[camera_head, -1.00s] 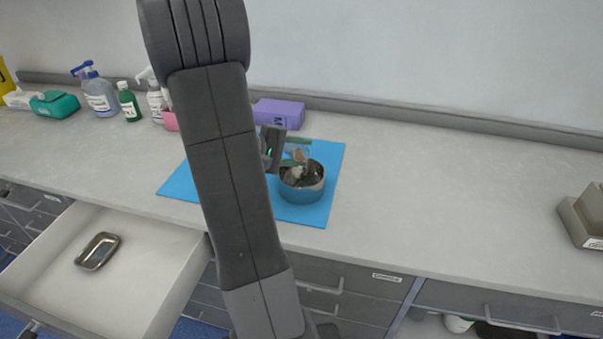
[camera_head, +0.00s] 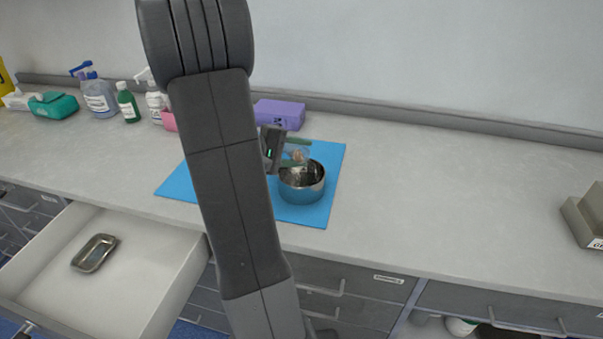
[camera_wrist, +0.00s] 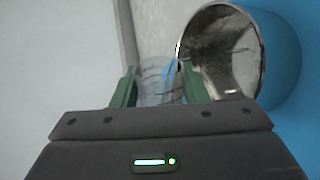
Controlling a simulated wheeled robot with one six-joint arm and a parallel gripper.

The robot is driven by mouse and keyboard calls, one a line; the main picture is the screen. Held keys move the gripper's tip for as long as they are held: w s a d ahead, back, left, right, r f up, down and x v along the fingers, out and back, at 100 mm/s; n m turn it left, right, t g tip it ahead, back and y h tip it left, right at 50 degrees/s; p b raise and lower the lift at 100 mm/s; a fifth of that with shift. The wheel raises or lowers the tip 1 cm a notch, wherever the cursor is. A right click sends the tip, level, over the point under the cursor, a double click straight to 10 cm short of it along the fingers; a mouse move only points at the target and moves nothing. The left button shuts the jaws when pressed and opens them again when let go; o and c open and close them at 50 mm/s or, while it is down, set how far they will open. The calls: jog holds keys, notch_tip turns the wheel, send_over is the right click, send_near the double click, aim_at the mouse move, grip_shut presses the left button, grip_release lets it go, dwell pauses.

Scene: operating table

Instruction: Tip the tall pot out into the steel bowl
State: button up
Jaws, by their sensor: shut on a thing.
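The tall pot (camera_head: 299,154) is clear and see-through, and lies tilted just above the back rim of the steel bowl. My gripper (camera_head: 297,152) has its green fingers shut on the pot's sides. The pot also shows between the fingers in the wrist view (camera_wrist: 158,84), with its mouth end close to the bowl's rim. A small pale piece shows at the pot in the head view; I cannot tell if it is inside. The steel bowl (camera_head: 302,191) stands upright on a blue mat. Its inside shows dark and mottled in the wrist view (camera_wrist: 225,50); what lies there is unclear.
The blue mat (camera_head: 312,214) lies on the grey counter. A purple box (camera_head: 279,112) stands behind it, with several bottles at the back left. An open drawer (camera_head: 150,262) holds a small metal tray (camera_head: 94,253).

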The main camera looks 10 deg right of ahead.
jog(key=shift+f+b, duration=0.2)
jog(key=shift+b, duration=0.55)
jog(key=shift+s+r+m+t+y+b, duration=0.15)
jog(key=shift+m+t+b, duration=0.25)
jog(key=shift+b, duration=0.95)
jog(key=shift+r+m+t+y+b, duration=0.15)
jog(key=shift+m+b, duration=0.45)
jog(key=shift+b, duration=0.7)
dwell(0.9)
